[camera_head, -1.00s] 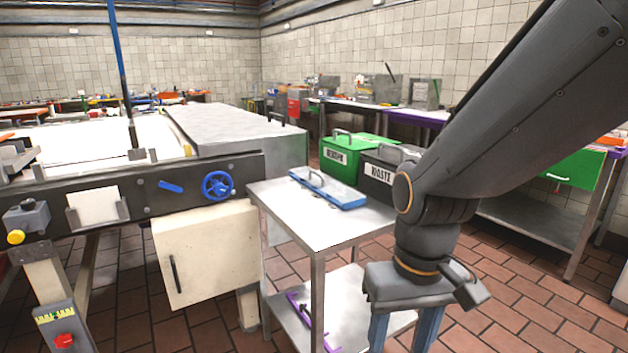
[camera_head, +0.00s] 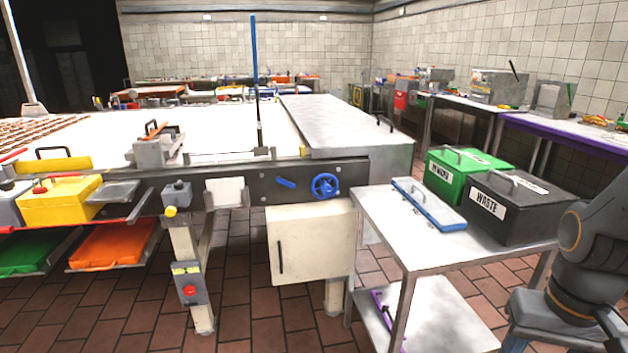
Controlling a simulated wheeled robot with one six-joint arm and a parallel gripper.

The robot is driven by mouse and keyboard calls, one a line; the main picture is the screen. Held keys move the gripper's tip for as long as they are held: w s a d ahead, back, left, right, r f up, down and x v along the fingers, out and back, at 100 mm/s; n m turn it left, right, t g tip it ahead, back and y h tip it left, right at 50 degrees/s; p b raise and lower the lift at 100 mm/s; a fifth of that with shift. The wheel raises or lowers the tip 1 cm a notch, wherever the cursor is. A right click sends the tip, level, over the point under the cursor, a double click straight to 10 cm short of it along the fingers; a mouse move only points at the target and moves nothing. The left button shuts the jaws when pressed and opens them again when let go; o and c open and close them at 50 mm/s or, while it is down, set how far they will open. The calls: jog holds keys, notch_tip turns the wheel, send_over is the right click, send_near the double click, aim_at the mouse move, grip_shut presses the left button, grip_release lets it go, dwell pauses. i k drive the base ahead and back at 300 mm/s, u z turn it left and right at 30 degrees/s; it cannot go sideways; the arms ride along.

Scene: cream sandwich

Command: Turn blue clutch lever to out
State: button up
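The blue clutch lever (camera_head: 286,183) is a short blue bar on the dark side rail of the long white table, left of a blue handwheel (camera_head: 325,186). It slants slightly down to the right. My gripper (camera_head: 556,343) points down at the lower right edge, far from the lever and touching nothing that I can see. One bluish finger shows at its left side; the fingertips are cut off by the frame. The fingers stood apart in the earlier view.
A steel side table (camera_head: 385,222) stands between my arm and the rail, with a blue-edged tray (camera_head: 428,205), a green bin (camera_head: 449,186) and a black waste bin (camera_head: 515,228). A cream cabinet (camera_head: 312,246) hangs below the rail. Tiled floor is open in front.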

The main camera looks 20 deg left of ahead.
aim_at(279, 179)
jog(key=z, duration=0.05)
jog(key=k, duration=0.5)
jog(key=u, duration=1.5)
jog(key=i, duration=1)
jog(key=z, duration=1.4)
jog(key=i, duration=0.5)
jog(key=z, duration=0.05)
